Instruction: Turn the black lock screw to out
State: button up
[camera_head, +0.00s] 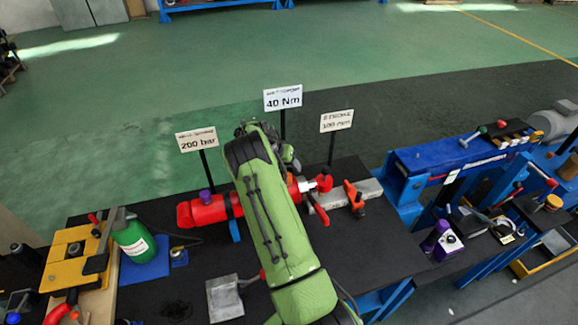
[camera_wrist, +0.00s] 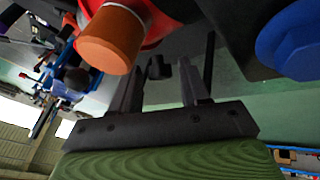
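In the wrist view, a small black knob (camera_wrist: 157,68), which looks like the black lock screw, shows beyond and between my fingertips. My gripper (camera_wrist: 160,82) is open, with a clear gap between its two grey fingers. I cannot tell whether the knob lies between the fingers in depth; no contact is visible.
An orange cap (camera_wrist: 112,40) on a red body is close to the left finger, and a blue round part (camera_wrist: 290,42) is at the right. Signs reading 200 bar (camera_head: 197,140) and 40 Nm (camera_head: 283,98) stand behind the bench.

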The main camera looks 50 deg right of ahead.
grip_shut()
